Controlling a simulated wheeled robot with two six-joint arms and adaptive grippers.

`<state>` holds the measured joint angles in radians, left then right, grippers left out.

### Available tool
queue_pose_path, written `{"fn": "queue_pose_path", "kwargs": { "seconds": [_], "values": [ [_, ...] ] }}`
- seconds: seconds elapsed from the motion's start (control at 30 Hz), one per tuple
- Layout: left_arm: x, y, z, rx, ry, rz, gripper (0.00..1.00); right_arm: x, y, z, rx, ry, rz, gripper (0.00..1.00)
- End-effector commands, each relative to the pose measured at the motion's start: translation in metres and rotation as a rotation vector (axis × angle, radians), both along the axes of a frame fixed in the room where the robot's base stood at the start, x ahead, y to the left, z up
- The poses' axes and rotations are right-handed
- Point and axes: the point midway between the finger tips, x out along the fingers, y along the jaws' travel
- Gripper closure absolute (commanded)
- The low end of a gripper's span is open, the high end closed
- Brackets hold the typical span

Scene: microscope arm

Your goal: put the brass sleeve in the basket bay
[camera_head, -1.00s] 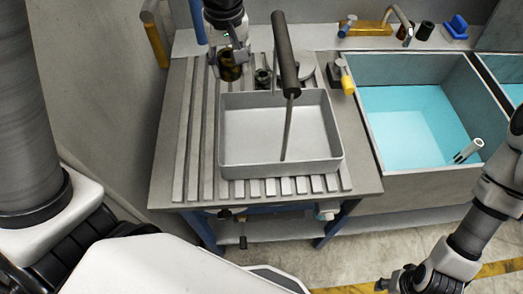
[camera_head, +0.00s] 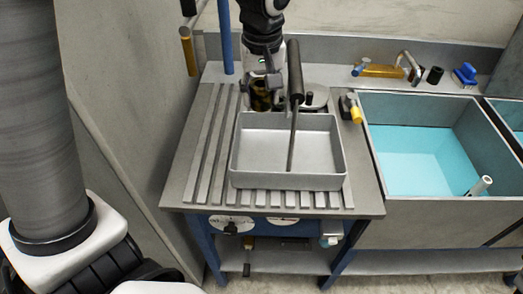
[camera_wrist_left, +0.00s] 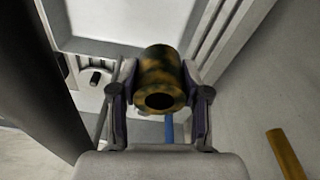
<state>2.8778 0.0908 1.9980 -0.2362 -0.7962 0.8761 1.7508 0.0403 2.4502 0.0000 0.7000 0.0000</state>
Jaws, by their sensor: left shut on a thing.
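The brass sleeve (camera_head: 260,100) is a short, mottled brass and dark tube with a round bore. My left gripper (camera_head: 261,92) is shut on it, just behind the back left part of a grey rectangular tray (camera_head: 338,160). In the left wrist view the sleeve (camera_wrist_left: 161,66) sits between the two fingers of the left gripper (camera_wrist_left: 158,85), with its open end toward the camera. I cannot tell which part is the basket bay, or whether the sleeve touches anything below. My right gripper is out of view.
A dark-handled lever (camera_head: 295,75) rises over the tray, close to the right of my left gripper. A round plate with a peg (camera_head: 317,100) lies behind the tray. The slatted bench (camera_head: 190,180) is clear at left. A sink with blue water (camera_head: 410,150) stands at right.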

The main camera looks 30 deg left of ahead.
Motion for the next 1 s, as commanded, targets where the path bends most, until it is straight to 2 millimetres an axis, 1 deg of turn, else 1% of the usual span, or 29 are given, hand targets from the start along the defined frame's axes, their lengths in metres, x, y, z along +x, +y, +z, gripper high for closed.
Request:
{"fn": "queue_pose_path", "kwargs": {
  "seconds": [0.03, 0.4, 0.5, 0.67, 0.8, 0.9, 1.0],
  "values": [
    [-0.001, 0.000, -0.011, 0.000, 0.004, 0.000, 1.00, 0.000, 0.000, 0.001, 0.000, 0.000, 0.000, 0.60],
    [0.000, 0.000, -0.097, 0.000, 0.004, -0.001, 1.00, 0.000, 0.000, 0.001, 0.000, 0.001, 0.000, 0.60],
    [-0.001, 0.000, -0.115, 0.000, 0.004, -0.001, 1.00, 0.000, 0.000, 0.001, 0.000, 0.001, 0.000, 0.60],
    [0.000, 0.000, -0.134, 0.000, 0.003, 0.000, 1.00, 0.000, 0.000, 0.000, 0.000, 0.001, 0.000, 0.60],
    [0.000, 0.001, -0.160, 0.001, 0.002, 0.000, 1.00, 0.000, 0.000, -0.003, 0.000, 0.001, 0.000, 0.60],
    [0.000, 0.000, -0.167, 0.000, 0.000, 0.001, 1.00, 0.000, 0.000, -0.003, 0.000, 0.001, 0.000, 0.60],
    [0.001, 0.000, -0.166, 0.000, -0.001, 0.001, 1.00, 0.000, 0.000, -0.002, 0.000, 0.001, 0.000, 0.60]
  ]
}}
